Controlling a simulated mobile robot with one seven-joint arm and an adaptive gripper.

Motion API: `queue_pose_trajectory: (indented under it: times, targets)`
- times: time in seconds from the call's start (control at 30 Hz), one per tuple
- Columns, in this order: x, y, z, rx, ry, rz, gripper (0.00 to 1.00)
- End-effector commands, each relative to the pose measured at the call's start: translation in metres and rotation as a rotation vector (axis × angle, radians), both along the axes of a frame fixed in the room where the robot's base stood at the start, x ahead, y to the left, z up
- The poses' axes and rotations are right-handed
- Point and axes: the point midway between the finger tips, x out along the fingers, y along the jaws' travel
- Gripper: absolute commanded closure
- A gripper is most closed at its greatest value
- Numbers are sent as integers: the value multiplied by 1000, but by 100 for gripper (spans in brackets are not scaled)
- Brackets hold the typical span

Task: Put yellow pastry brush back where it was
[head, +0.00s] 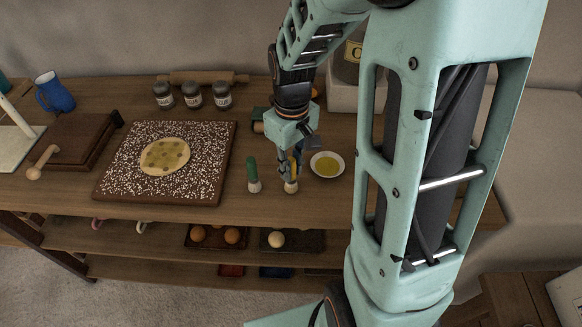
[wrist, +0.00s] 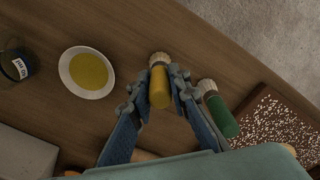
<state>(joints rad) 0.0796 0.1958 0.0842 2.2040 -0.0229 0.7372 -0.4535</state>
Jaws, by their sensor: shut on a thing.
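My gripper (head: 290,168) is shut on the yellow pastry brush (wrist: 159,88), which is upright with its pale bristles (head: 291,187) down at the wooden counter. The fingers hide most of its yellow handle in the head view. I cannot tell whether the bristles touch the counter. A green pastry brush (head: 253,172) stands bristles down just left of my gripper; it also shows in the wrist view (wrist: 220,115). A white dish of yellow oil (head: 327,164) is close by on the right and shows in the wrist view (wrist: 88,73).
A speckled, floured board (head: 205,171) with a flat round of dough (head: 164,156) lies to the left. Several jars (head: 193,95) and a rolling pin (head: 203,77) are at the back. A blue mug (head: 54,92) is far left. Shelves with trays (head: 293,239) sit below the counter's front edge.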

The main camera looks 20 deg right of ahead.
Motion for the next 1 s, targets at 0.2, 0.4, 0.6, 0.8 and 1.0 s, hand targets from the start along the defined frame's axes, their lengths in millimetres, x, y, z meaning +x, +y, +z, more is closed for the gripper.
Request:
queue_pose_trajectory:
  times: [0.2, 0.4, 0.6, 0.8, 1.0]
  targets:
    - [0, 0, -3, 0, 0, 0, 75]
    - [0, 0, -3, 0, 0, 0, 66]
    - [0, 0, -1, 0, 0, 0, 66]
    - [1, 0, 26, 1, -5, -1, 66]
    - [1, 0, 71, 0, -7, -1, 66]
